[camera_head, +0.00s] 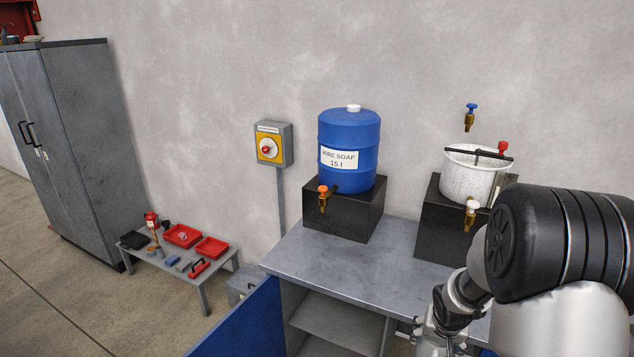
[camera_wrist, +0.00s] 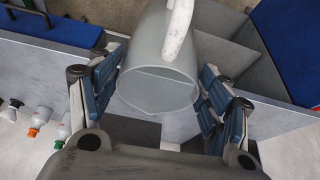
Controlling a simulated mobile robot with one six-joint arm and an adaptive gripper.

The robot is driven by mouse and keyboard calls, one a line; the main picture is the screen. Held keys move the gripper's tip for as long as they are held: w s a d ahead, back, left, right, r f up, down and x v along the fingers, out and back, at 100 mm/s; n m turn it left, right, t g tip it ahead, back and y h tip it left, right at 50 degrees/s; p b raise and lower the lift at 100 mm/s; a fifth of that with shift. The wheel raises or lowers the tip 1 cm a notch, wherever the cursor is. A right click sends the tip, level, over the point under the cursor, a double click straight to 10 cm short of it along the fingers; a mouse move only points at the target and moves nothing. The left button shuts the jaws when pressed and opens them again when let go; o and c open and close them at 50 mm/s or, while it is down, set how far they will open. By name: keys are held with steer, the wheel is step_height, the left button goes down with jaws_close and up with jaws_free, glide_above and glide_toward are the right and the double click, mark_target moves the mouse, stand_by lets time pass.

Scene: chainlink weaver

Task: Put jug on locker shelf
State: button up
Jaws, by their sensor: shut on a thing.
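The jug (camera_wrist: 150,48) is pale, whitish and partly see-through, with a white handle at the top of the wrist view. My gripper (camera_wrist: 161,84) has its blue-padded fingers on either side of the jug and is shut on it. In the head view the jug cannot be made out; my arm fills the lower right. An open grey locker-like cabinet with a blue door (camera_head: 245,322) stands under the counter. Its inner shelf (camera_head: 338,322) shows in part, and no objects are visible on it. Grey panels and blue doors (camera_wrist: 288,45) lie beyond the jug in the wrist view.
The grey countertop (camera_head: 335,258) carries a blue soap barrel (camera_head: 348,150) and a white pot (camera_head: 468,178) on black stands. A low bench (camera_head: 205,268) with red trays and a tall closed cabinet (camera_head: 75,140) stand at left. Several small bottles (camera_wrist: 40,118) show in the wrist view.

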steer(key=s+a+r+n+y+b, duration=0.1)
steer(key=a+r+n, duration=0.2)
steer(key=a, duration=0.6)
steer(key=s+a+r+n+y, duration=0.15)
steer(key=a+r, duration=0.25)
steer(key=a, duration=0.6)
steer(key=s+f+n, duration=0.1)
steer(key=s+f, duration=0.2)
steer(key=f, duration=0.2)
steer(key=shift+s+a+t, duration=0.2)
steer(key=shift+t, duration=0.1)
